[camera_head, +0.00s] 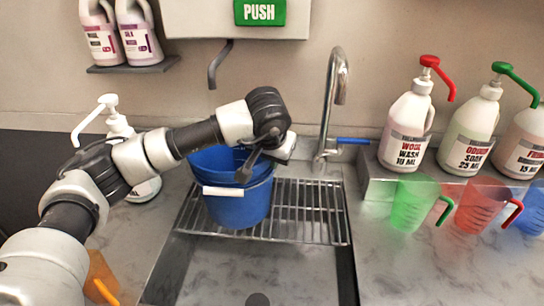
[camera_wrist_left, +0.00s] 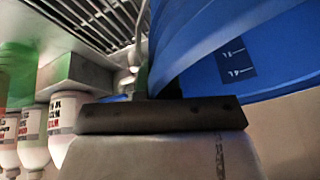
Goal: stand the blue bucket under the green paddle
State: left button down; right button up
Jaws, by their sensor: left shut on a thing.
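The blue bucket (camera_head: 238,208) is upright over the wire rack of the sink, with its white handle grip on the near side. I cannot tell whether its base touches the rack. My left gripper (camera_head: 250,168) is shut on the bucket's rim at the right; the wrist view shows the bucket wall (camera_wrist_left: 235,50) with a dark scale label beside the dark finger (camera_wrist_left: 160,115). The green paddle (camera_head: 260,12), marked PUSH, is on the wall box above, with a dark spout (camera_head: 219,66) below it. The bucket is below and slightly nearer than the spout. My right gripper is out of view.
The wire rack (camera_head: 310,212) has bare room right of the bucket. A chrome tap (camera_head: 335,100) with a blue lever stands behind it. Pump bottles (camera_head: 408,128) stand on a ledge at right, with a green jug (camera_head: 410,203) and a red jug (camera_head: 482,210) in front.

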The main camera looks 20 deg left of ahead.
pick_arm(q)
jog(key=shift+f, duration=0.1)
jog(key=c, duration=1.3)
grip_release()
jog(key=shift+r, duration=0.3)
jog(key=b+v, duration=0.2)
jog(key=v, duration=0.9)
jog(key=shift+s+d+r, duration=0.1)
jog(key=shift+s+r, duration=0.15)
jog(key=shift+r, duration=0.05)
